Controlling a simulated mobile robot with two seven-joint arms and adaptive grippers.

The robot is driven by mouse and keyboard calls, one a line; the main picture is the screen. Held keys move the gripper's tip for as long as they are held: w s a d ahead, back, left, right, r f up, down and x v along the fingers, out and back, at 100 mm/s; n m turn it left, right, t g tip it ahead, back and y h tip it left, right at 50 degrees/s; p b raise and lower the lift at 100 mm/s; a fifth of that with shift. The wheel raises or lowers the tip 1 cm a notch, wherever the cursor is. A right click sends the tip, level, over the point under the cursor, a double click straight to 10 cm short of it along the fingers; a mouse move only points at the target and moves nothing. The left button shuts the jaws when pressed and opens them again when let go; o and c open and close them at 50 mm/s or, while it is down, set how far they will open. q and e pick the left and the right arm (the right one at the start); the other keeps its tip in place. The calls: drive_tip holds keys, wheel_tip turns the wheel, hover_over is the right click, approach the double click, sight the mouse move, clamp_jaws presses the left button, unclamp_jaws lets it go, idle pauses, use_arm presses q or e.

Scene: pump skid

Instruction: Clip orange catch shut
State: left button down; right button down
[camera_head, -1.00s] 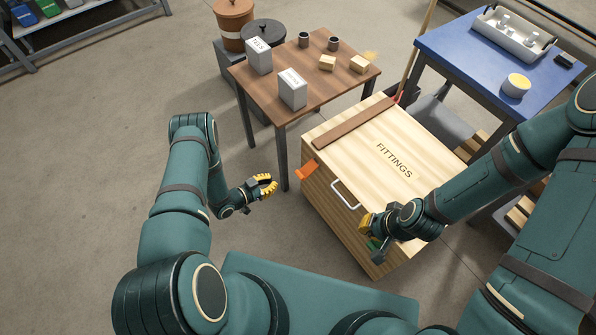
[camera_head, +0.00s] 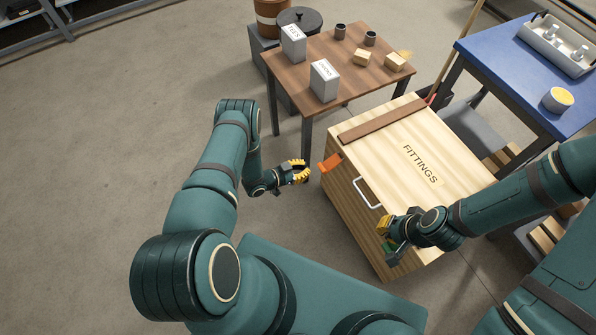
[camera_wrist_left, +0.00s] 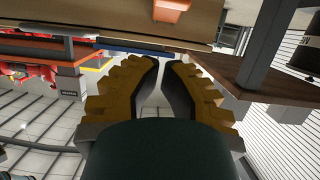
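The orange catch (camera_head: 330,163) sits at the upper left front edge of the wooden crate marked FITTINGS (camera_head: 350,212) and sticks out from it. It also shows at the top of the left wrist view (camera_wrist_left: 170,8). My left gripper (camera_head: 303,172) is just left of the catch, apart from it, with a narrow empty gap between its yellow fingers. The crate's lid (camera_head: 440,150) lies down on it. My right gripper (camera_head: 386,236) is at the crate's front near a green catch (camera_head: 394,257), mostly hidden behind the gripper; its finger opening is unclear.
A white handle (camera_head: 367,194) is on the crate's front between the grippers. A brown table (camera_head: 335,50) with boxes and cups stands behind the crate. A blue table (camera_head: 500,60) stands at the right. The floor at left is clear.

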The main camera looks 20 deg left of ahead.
sight(330, 163)
use_arm(q)
drive_tip(key=w+d+f+b, duration=0.2)
drive_tip(key=w+d+f, duration=0.2)
drive_tip(key=w+f, duration=0.1)
drive_tip(key=shift+w+d, duration=0.15)
drive_tip(key=shift+w, duration=0.15)
drive_tip(key=shift+s, duration=0.1)
